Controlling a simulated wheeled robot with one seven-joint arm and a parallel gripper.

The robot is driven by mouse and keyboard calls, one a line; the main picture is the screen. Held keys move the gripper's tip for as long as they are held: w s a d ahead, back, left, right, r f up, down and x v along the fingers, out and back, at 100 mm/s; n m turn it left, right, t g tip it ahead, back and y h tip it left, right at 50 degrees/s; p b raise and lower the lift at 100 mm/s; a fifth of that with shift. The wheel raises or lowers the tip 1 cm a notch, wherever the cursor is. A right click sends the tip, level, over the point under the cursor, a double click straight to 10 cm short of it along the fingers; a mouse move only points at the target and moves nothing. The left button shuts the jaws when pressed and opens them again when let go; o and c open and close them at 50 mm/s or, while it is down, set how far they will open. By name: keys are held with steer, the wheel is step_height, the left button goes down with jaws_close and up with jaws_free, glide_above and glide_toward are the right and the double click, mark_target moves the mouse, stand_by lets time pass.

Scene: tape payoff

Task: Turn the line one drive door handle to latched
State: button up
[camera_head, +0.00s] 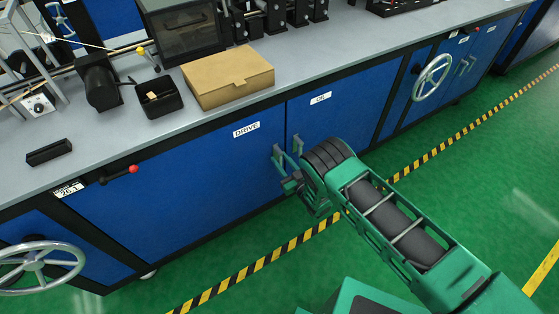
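The blue door marked DRIVE (190,188) is closed, flush in the black cabinet frame. Its grey handle (278,157) stands upright at the door's right edge. A like handle (297,144) is on the door marked OIL (340,112), just across the seam. My gripper (290,182) is at the lower end of the DRIVE handle, reaching in from the lower right. My green and black wrist hides part of it. I cannot tell whether the fingers touch the handle or how far apart they are.
A red-knobbed lever (133,169) sits under the counter edge, right of a small number tag (69,190). Handwheels stand out at left (38,263) and right (432,77). A cardboard box (228,77) and a black bin (155,98) rest on the counter. The green floor is clear.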

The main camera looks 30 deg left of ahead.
steer(key=shift+s+d+f, duration=0.1)
steer(key=shift+s+d, duration=0.1)
steer(key=v, duration=1)
steer(key=shift+d, duration=0.15)
